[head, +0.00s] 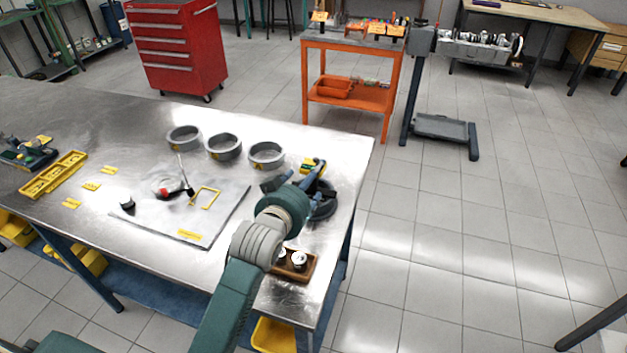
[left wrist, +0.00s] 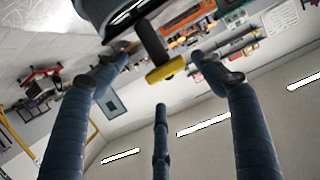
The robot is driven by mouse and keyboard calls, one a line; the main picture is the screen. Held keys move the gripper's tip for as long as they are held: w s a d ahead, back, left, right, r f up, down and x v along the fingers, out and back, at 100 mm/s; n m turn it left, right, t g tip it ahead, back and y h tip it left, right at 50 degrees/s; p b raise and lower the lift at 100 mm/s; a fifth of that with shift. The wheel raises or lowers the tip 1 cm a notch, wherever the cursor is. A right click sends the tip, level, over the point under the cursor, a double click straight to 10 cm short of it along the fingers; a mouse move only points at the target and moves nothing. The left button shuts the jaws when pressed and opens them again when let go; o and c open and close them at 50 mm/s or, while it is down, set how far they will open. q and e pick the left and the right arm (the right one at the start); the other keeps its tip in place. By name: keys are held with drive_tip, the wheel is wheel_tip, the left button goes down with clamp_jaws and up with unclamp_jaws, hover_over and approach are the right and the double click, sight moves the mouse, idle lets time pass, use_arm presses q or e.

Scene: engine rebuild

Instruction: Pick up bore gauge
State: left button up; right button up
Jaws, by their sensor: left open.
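My left gripper (head: 296,180) is over the near right part of the metal workbench (head: 150,118), its fingers open. In the left wrist view the open fingers (left wrist: 160,66) stand on either side of a dark T-shaped piece with a yellow crossbar (left wrist: 166,72). This piece, possibly the bore gauge, appears between the fingertips and not clamped. Its yellow part (head: 308,167) also shows beside the fingers in the head view. A dark round base (head: 322,208) is partly hidden behind my wrist. A dial-like tool with a red part (head: 164,187) lies on the grey mat (head: 222,213).
Three grey rings (head: 223,147) stand behind the mat. A yellow bracket (head: 205,198) and a small black cylinder (head: 128,204) are on the mat. A wooden tray (head: 296,272) sits by my forearm. An orange cart (head: 346,96) stands beyond; open floor lies right.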

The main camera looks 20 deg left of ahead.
sight(313, 182)
use_arm(q)
drive_tip(key=shift+w+f, duration=0.1)
drive_tip(key=shift+w, duration=0.2)
drive_tip(key=x, duration=0.1)
drive_tip(key=p+x, duration=0.1)
drive_tip(key=x, duration=0.2)
drive_tip(key=shift+w+a+f+p, duration=0.2)
drive_tip(key=shift+w+a+p, duration=0.1)
drive_tip(key=shift+a+p, duration=0.1)
drive_tip(key=shift+w+d+f, duration=0.1)
drive_tip(key=shift+w+f, duration=0.15)
drive_tip(key=shift+w, duration=0.2)
use_arm(e)
drive_tip(key=shift+w+a+r, duration=0.1)
drive_tip(key=shift+w+r, duration=0.6)
drive_tip(key=shift+r, duration=0.3)
